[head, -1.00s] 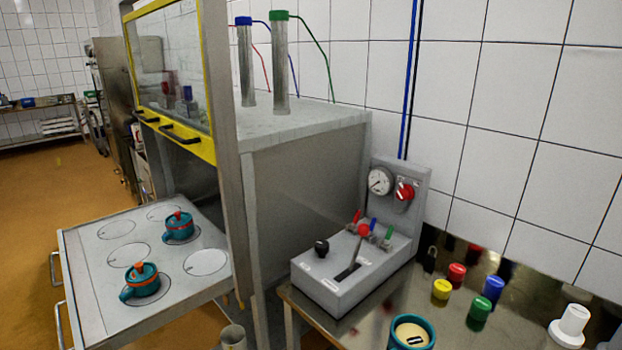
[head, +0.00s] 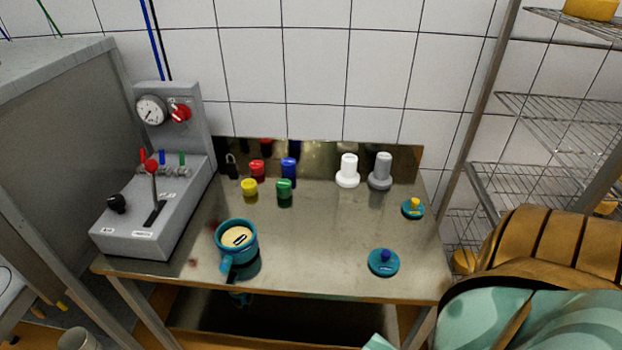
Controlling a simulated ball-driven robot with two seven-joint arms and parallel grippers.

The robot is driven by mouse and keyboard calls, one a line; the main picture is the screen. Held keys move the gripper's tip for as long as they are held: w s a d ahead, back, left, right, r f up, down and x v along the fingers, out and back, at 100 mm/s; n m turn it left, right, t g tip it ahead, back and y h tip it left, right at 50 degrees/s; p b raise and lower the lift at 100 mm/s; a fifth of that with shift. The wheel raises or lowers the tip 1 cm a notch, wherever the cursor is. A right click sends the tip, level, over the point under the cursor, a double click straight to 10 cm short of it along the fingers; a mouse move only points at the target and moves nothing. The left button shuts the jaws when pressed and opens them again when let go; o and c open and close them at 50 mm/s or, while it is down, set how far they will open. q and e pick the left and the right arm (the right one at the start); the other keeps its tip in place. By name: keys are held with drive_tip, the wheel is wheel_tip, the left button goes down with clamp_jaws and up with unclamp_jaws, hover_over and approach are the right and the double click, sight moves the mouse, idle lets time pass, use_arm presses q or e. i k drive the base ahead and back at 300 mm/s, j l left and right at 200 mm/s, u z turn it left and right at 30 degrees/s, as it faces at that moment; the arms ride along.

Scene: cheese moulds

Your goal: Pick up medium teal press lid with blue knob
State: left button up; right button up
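The teal press lid with a blue knob (head: 383,262) lies flat on the metal table, near its front right, knob up. A smaller teal lid with a yellow knob (head: 413,208) lies behind it to the right. A teal mould with a handle (head: 237,245) stands at the front middle of the table, with a pale filling and a dark mark on top. Neither of my grippers is in the head view.
The metal table (head: 322,225) has free room around the blue-knobbed lid. A grey control box (head: 150,220) with levers stands at the left. Small coloured knobs, a white piece (head: 347,170) and a grey piece (head: 380,170) line the back.

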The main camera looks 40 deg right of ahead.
sight(383, 262)
drive_tip(key=z, duration=2.05)
drive_tip(key=j+u, duration=0.3)
drive_tip(key=u, duration=0.15)
drive_tip(key=j+u, duration=0.3)
drive_tip(key=u, duration=0.15)
drive_tip(key=z, duration=1.25)
